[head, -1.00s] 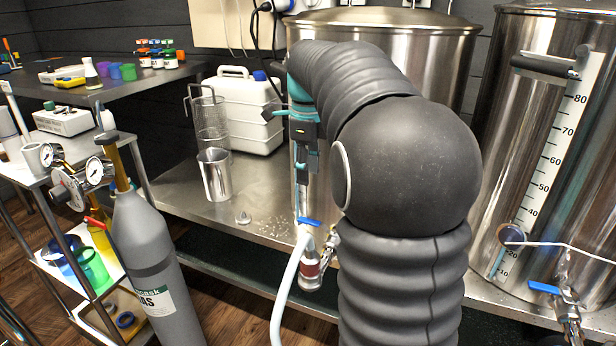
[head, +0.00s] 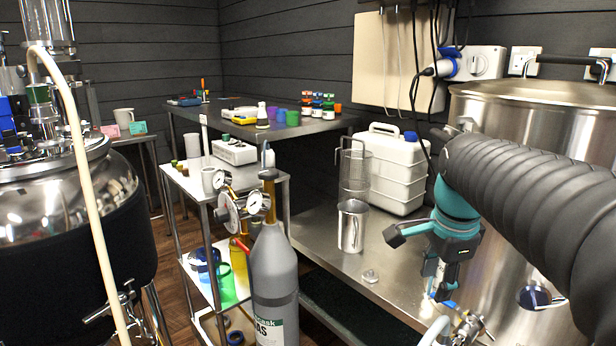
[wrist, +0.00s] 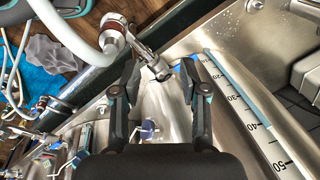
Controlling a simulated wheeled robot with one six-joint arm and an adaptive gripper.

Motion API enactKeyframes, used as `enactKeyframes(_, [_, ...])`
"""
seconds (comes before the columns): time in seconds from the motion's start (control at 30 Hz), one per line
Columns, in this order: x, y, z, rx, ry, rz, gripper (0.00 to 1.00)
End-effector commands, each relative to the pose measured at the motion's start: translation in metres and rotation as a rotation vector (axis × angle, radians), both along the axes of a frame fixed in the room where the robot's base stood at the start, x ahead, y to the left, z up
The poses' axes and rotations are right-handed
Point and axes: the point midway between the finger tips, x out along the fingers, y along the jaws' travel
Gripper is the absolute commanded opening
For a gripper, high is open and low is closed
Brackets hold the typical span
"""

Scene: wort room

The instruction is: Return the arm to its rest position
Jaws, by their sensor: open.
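My arm, in a dark ribbed sleeve, reaches in from the right of the head view and ends in a teal wrist. My gripper (wrist: 155,82) is open and empty in the wrist view, its two fingers apart. Between and beyond the fingers are the shiny wall of a steel kettle and a valve with a pipe (wrist: 147,55). In the head view the fingers point down beside the large steel kettle (head: 530,120), above the steel bench; their tips are hard to make out there.
A dark-jacketed vessel (head: 70,250) with a hose is at the left.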

Motion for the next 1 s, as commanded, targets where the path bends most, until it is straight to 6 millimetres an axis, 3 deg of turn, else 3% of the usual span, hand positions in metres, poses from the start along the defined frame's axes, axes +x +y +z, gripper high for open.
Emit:
enactKeyframes(0.2, [-0.055,0.029,-0.02,-0.127,-0.088,0.497,0.44])
enactKeyframes(0.5, [-0.118,0.055,-0.064,-0.351,-0.184,1.117,0.44])
enactKeyframes(0.7, [-0.136,0.062,-0.082,-0.448,-0.212,1.329,0.44])
enactKeyframes(1.0, [-0.139,0.062,-0.085,-0.462,-0.214,1.361,0.44])
